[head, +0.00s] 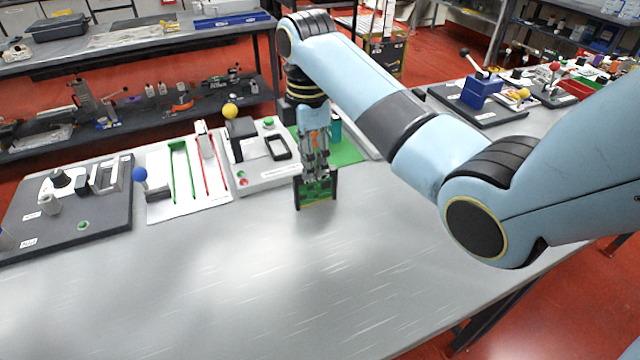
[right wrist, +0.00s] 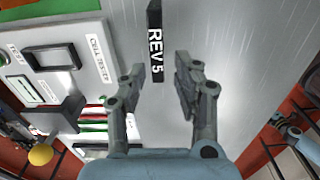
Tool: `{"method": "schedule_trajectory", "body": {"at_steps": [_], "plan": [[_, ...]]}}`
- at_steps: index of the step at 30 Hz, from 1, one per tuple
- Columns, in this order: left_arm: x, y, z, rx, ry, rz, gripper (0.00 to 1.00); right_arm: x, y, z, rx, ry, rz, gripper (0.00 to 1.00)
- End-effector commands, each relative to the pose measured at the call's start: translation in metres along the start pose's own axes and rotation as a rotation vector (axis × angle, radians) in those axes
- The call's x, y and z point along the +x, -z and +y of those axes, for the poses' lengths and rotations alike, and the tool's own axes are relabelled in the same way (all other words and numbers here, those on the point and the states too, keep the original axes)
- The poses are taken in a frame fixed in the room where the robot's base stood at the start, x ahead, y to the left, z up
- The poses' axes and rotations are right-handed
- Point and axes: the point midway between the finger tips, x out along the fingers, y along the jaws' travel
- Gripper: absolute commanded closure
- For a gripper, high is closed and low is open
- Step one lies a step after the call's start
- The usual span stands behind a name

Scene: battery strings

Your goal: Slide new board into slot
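A green board (head: 318,190) with black side edges stands at the front of the back row of fixtures, at the tip of my right gripper (head: 317,170). In the right wrist view a black bar marked REV 5 (right wrist: 156,42) shows end-on between the fingers of my right gripper (right wrist: 162,78). Those fingers are apart, with a visible gap on each side of the bar. A cell tester (head: 262,155) with a black rectangular frame (head: 278,147) lies left of the gripper; it also shows in the right wrist view (right wrist: 72,75). My left gripper is out of view.
A white panel (head: 158,212) with green and red rails and a dark fixture plate (head: 108,222) lie further left. A green mat (head: 348,152) lies behind the gripper. The front of the metal table (head: 250,290) is clear. Other fixtures (head: 480,95) stand at the back right.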

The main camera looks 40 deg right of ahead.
Motion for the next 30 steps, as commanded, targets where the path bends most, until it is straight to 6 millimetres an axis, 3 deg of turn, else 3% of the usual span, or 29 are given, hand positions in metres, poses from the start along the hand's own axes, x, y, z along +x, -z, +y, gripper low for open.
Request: {"method": "schedule_trajectory", "body": {"at_steps": [3,8,11,19,28,30], "plan": [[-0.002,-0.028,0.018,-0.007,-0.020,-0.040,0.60,0.021,-0.001,-0.001,-0.001,0.005,-0.001,0.69],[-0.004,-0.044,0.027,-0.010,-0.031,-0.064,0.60,0.037,-0.001,0.000,-0.002,0.002,-0.001,0.69],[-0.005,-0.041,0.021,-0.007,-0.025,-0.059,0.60,0.046,-0.002,0.000,-0.002,0.004,-0.001,0.69],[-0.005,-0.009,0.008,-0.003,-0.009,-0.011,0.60,0.085,-0.006,0.004,-0.002,0.003,-0.001,0.69],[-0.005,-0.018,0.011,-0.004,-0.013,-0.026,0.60,0.091,-0.006,0.004,-0.003,0.001,-0.001,0.69],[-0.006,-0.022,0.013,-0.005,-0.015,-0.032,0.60,0.091,-0.006,0.004,-0.003,0.001,-0.001,0.78]]}}
